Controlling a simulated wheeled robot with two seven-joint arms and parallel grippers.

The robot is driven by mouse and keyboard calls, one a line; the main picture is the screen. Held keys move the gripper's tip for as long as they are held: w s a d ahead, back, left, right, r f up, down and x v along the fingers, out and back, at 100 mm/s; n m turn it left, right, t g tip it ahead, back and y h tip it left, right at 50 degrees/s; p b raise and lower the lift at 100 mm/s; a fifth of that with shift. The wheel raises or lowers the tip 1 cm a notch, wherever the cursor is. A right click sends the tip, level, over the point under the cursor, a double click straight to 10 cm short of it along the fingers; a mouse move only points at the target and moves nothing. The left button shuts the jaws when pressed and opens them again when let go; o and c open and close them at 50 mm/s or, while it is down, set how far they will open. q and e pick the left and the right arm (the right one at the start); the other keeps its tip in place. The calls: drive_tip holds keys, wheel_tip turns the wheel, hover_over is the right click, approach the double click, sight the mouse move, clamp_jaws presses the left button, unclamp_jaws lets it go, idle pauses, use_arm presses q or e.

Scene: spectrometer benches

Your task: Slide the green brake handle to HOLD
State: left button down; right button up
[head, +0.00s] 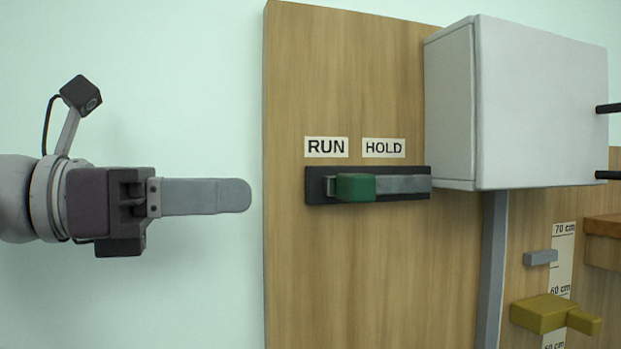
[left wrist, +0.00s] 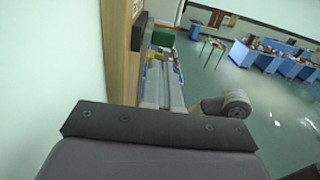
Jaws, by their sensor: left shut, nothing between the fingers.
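The green brake handle (head: 356,187) sits in a dark horizontal slot (head: 318,198) on a wooden panel, towards the slot's left end. It is below the RUN label (head: 326,147), and its right part reaches under the left edge of the HOLD label (head: 384,148). My left gripper (head: 235,195) is shut and empty, left of the panel, its fingers pointing right at about the handle's height and apart from it. In the left wrist view a small green shape (left wrist: 138,32), probably the handle, shows beside the panel. My right gripper is not in view.
A yellow block (head: 545,314) and a grey block (head: 540,258) sit by a height scale at lower right. Open wall lies left of the wooden panel (head: 350,280).

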sight(346, 191)
use_arm(q)
drive_tip(key=p+x, duration=0.1)
drive_tip(key=x, duration=0.1)
drive_tip(key=p+x, duration=0.1)
drive_tip(key=x, duration=0.2)
drive_tip(key=s+p+x, duration=0.1)
drive_tip(key=x, duration=0.1)
drive_tip(key=shift+w+d+r, duration=0.1)
drive_tip(key=shift+d+r, duration=0.15)
drive_tip(key=shift+d, duration=0.15)
drive_tip(key=shift+w+d+f+p, duration=0.2)
drive_tip(key=shift+w+d+p, duration=0.1)
drive_tip(key=shift+w, duration=0.05)
drive_tip(key=shift+s+d, duration=0.1)
drive_tip(key=shift+s, duration=0.25)
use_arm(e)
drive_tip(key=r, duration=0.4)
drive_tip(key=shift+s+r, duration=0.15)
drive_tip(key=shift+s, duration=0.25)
